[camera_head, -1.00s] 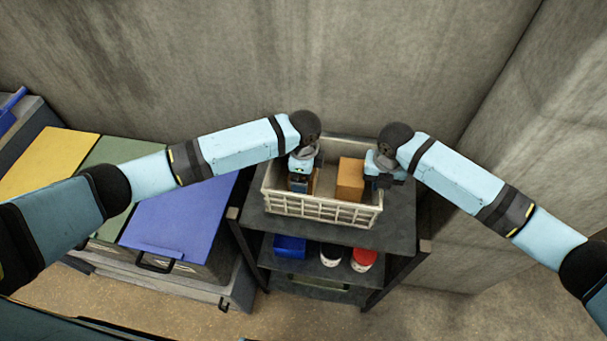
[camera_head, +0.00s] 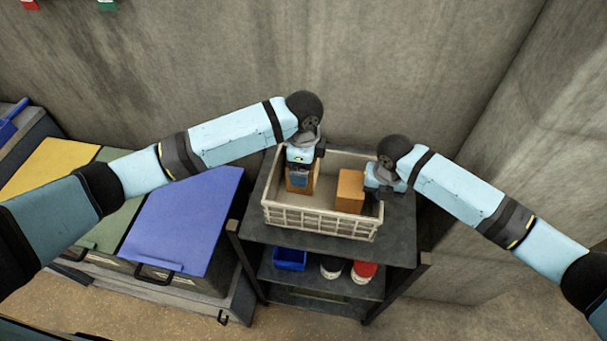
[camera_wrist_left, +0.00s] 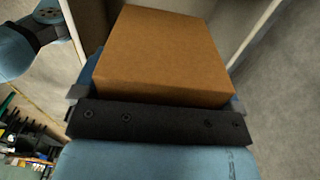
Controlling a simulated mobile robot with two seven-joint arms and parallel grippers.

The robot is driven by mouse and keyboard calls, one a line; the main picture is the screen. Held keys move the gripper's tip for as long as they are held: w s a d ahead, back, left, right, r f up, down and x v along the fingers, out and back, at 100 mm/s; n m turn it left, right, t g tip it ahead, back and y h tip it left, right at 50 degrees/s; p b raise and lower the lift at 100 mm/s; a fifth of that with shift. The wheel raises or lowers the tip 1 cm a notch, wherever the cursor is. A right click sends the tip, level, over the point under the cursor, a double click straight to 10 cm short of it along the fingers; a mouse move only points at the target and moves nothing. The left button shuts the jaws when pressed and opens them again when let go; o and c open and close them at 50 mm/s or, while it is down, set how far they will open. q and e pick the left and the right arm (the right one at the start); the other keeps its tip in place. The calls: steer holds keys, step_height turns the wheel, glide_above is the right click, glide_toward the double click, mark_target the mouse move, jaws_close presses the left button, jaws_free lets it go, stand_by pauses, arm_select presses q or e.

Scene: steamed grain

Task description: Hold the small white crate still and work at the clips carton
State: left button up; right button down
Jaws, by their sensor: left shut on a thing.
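The white crate (camera_head: 318,222) stands on the top shelf of a dark rack, with slatted walls. My left gripper (camera_head: 302,177) is inside its left part, shut on a brown carton, which fills the middle of the left wrist view (camera_wrist_left: 160,55). A second brown carton (camera_head: 350,190) stands in the crate's right part. My right gripper (camera_head: 376,186) is at the crate's right wall, beside that carton; its fingers are hidden. No label shows which carton holds clips.
The dark rack (camera_head: 398,235) has a lower shelf with a blue bin (camera_head: 290,258), a red-topped tub (camera_head: 363,271) and a white, dark-topped tub (camera_head: 331,267). Blue, green and yellow lidded bins stand left. Concrete walls close off the back and right.

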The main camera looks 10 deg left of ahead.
arm_select(q)
steer(key=shift+r, duration=0.95)
arm_select(e)
steer(key=c, duration=1.1)
jaws_free()
steer(key=shift+c, duration=0.2)
step_height(320, 180, up, 12)
steer(key=shift+r, duration=0.1)
